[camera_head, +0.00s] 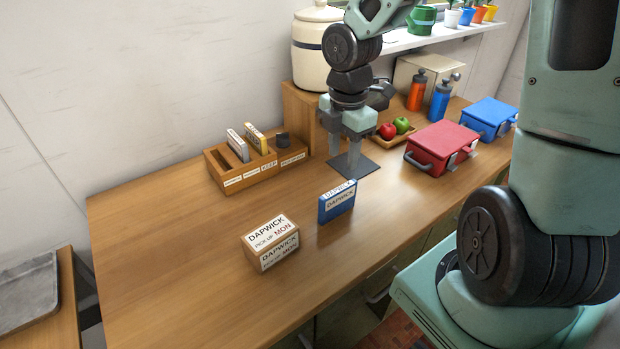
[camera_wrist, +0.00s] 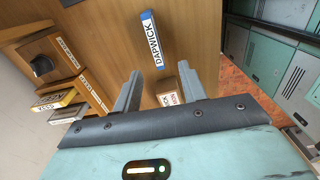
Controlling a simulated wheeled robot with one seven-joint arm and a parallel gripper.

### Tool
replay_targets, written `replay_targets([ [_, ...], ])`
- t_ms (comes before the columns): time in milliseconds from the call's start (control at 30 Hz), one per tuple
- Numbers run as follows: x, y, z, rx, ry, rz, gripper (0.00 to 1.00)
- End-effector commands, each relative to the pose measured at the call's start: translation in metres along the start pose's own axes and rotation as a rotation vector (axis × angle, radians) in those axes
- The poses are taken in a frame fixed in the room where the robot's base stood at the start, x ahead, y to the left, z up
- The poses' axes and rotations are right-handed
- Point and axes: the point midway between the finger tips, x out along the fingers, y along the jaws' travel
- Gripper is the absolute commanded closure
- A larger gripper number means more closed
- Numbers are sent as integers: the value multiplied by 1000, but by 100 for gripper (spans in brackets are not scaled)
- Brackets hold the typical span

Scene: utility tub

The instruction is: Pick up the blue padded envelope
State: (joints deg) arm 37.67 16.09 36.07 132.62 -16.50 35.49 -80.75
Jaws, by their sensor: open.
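The blue padded envelope (camera_head: 337,203) stands upright on the wooden counter, with a white DAPWICK label on its face and a white label along its top. It also shows in the wrist view as a narrow blue and white strip (camera_wrist: 152,40), ahead of the fingers. My gripper (camera_head: 344,164) is open and empty, above the counter over a dark square mat, behind the envelope in the head view. Its two fingers (camera_wrist: 172,68) show apart in the wrist view, with nothing between them touching.
A cardboard DAPWICK box (camera_head: 271,243) stands to the front left of the envelope. A wooden sorter (camera_head: 240,182) with upright packets is behind left. A red case (camera_head: 440,147), blue case (camera_head: 489,117) and fruit tray (camera_head: 382,138) stand right. The counter's left is clear.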

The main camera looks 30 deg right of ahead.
Motion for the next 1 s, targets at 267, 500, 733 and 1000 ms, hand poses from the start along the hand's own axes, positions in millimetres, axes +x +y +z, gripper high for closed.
replay_targets([
  [267, 27, 1, 9, -33, 4, -3, 58],
  [500, 79, 1, 8, -34, 4, -3, 58],
  [733, 114, 2, 9, -32, 2, -1, 58],
  [1000, 134, 2, 8, -32, 3, -1, 58],
])
